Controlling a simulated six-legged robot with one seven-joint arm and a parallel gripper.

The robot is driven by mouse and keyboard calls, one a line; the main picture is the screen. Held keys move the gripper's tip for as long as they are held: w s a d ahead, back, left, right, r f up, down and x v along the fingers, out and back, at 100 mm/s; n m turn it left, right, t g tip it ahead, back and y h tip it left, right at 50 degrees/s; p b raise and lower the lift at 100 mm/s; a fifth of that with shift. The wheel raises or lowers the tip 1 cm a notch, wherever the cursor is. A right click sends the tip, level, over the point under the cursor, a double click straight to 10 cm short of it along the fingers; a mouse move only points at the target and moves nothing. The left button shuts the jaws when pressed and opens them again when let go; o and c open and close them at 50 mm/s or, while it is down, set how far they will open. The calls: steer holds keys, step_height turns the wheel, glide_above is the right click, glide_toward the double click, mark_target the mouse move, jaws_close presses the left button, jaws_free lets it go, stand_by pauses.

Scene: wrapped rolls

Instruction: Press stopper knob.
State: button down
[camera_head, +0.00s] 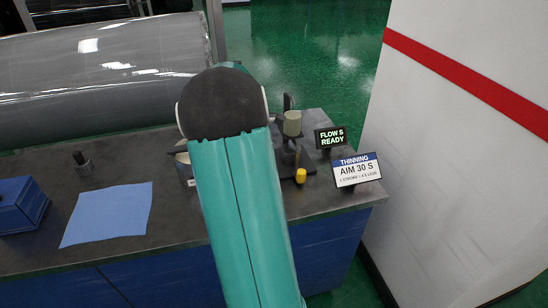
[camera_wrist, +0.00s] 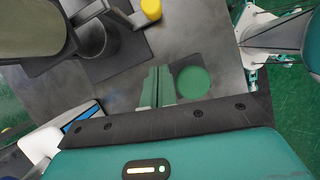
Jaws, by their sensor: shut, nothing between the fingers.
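A yellow knob (camera_head: 300,176), which looks like the stopper knob, sits low at the front of a dark stand (camera_head: 312,162) carrying a beige cup (camera_head: 292,123). In the wrist view the yellow knob (camera_wrist: 151,9) is at the top edge, partly cut off. My gripper (camera_wrist: 158,72) is shut and empty, its fingers pointing toward the bench. The knob lies beyond the fingertips in that picture, apart from them. In the head view my arm hides the gripper.
A display (camera_head: 331,137) reads "FLOW S READY"; a sign (camera_head: 357,171) reads "THINNING AIM 30 S". A green disc (camera_wrist: 193,82) lies beside my fingers. A blue cloth (camera_head: 107,215) and blue box (camera_head: 20,204) are on the left bench. A large wrapped roll (camera_head: 100,70) lies behind.

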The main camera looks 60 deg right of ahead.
mark_target(300, 175)
steer(key=x, duration=0.8)
steer(key=shift+f, duration=0.25)
steer(key=s, duration=0.1)
steer(key=s+d, duration=0.1)
steer(key=shift+s+d+r, duration=0.2)
steer(key=shift+s+d, duration=0.05)
steer(key=shift+d, duration=0.05)
steer(key=shift+s+d, duration=0.3)
steer(key=shift+s, duration=0.1)
steer(key=shift+s+d, duration=1.6)
steer(key=shift+d, duration=0.05)
